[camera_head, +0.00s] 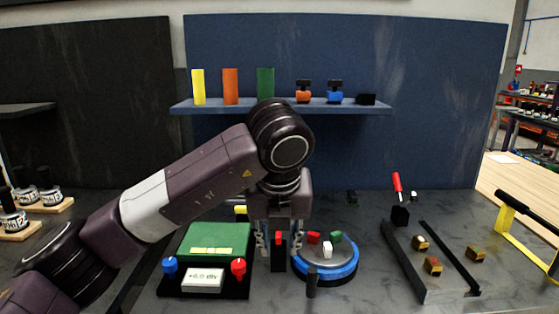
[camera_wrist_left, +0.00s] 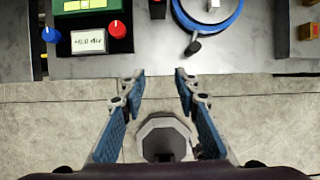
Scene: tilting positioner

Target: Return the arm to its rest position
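My left gripper (camera_head: 281,243) points down in front of the table's front part. In the left wrist view its two blue-padded fingers (camera_wrist_left: 159,77) are spread, with nothing gripped between them. The round positioner (camera_head: 325,272) with a blue rim stands just right of the gripper and carries red, white and green pieces. Its blue rim also shows at the top of the left wrist view (camera_wrist_left: 207,31). A green control box (camera_head: 215,240) with a blue knob (camera_head: 169,265), a red knob (camera_head: 238,267) and a display (camera_head: 202,281) stands left of the gripper. My right gripper is not in view.
A wall shelf (camera_head: 281,107) behind my arm holds colored blocks and small items. Dark rails (camera_head: 403,262), several small blocks and a red-handled lever (camera_head: 397,186) are at right. The table's front edge (camera_wrist_left: 150,68) and floor (camera_wrist_left: 45,120) show in the wrist view.

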